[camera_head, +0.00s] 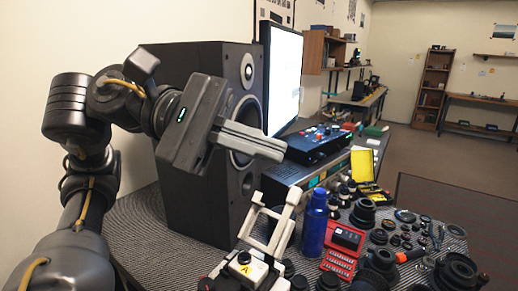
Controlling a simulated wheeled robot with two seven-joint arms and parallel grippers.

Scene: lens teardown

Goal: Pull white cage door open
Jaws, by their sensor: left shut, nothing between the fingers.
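My left gripper (282,149) is shut and empty, held in front of the black speaker with its fingers pointing right. A white open frame (270,222) stands at the bottom middle, below my left gripper and apart from it. Its white base (243,270) has a yellow label and is cut off by the bottom edge. This frame may be the cage door, but I cannot tell for sure, nor how far it is open. My right gripper is not in view.
A tall black speaker (190,195) stands behind my left arm. A blue bottle (315,222) and a red tool box (343,248) stand right of the white frame. Lenses and rings (362,212) crowd the table's right side. A lit monitor (284,80) stands behind.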

